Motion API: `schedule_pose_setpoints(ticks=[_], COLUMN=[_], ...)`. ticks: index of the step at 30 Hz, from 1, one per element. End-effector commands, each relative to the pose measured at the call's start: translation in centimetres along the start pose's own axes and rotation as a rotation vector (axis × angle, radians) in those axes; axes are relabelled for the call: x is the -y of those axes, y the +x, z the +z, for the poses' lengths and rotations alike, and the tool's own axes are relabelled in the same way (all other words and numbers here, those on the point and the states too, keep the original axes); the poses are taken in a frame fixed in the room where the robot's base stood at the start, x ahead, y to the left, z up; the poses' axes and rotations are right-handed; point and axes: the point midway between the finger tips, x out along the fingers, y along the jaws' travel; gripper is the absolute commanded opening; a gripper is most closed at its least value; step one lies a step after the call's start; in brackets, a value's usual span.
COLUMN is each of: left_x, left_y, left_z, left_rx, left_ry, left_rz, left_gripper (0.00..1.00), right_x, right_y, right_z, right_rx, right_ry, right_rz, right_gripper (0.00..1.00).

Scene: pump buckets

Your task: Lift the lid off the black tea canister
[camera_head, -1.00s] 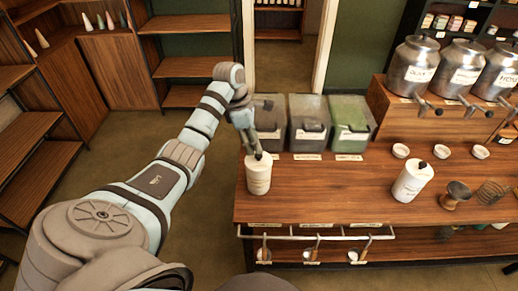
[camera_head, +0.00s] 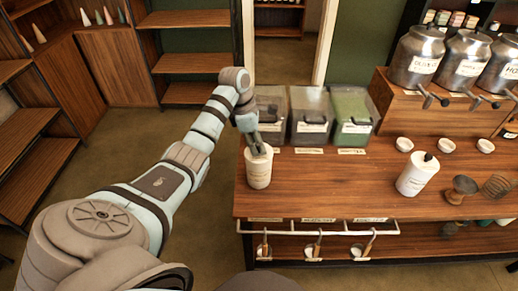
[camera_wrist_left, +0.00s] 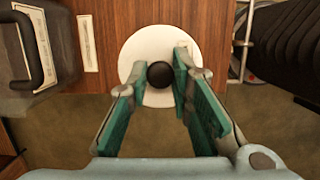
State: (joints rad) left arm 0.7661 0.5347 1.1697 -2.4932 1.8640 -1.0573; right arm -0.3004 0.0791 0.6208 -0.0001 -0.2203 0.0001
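A white canister (camera_head: 259,170) with a pale label stands upright at the counter's left end; its label is too small to read. The left wrist view shows its round white lid (camera_wrist_left: 155,48) from above, with a black knob (camera_wrist_left: 160,75). My left gripper (camera_head: 255,148) is right over this lid, pointing down. In the left wrist view its two teal-padded fingers (camera_wrist_left: 159,68) are apart, one on each side of the knob; contact with it cannot be told. A second white canister (camera_head: 416,177) with a black knob stands farther right. My right gripper is not in view.
Lidded bins (camera_head: 312,118) stand behind the left canister. Small white bowls (camera_head: 404,144), a dark wooden tool (camera_head: 461,189) and metal dispensers (camera_head: 415,58) are farther right. Scoops hang on a front rail (camera_head: 320,233). The counter (camera_head: 330,188) between the canisters is clear.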

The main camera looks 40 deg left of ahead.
Motion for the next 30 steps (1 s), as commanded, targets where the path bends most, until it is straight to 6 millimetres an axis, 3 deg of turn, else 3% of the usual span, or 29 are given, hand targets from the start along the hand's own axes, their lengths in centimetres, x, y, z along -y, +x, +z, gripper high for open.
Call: schedule_pose_setpoints(ticks=[30], left_x=[0.0], left_y=[-4.5], left_z=[1.1], left_rx=[0.0], left_ry=[0.0], left_rz=[0.001], left_gripper=[0.09], right_x=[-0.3], right_y=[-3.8], right_z=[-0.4], right_rx=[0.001], right_ry=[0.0], right_rz=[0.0], right_gripper=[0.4])
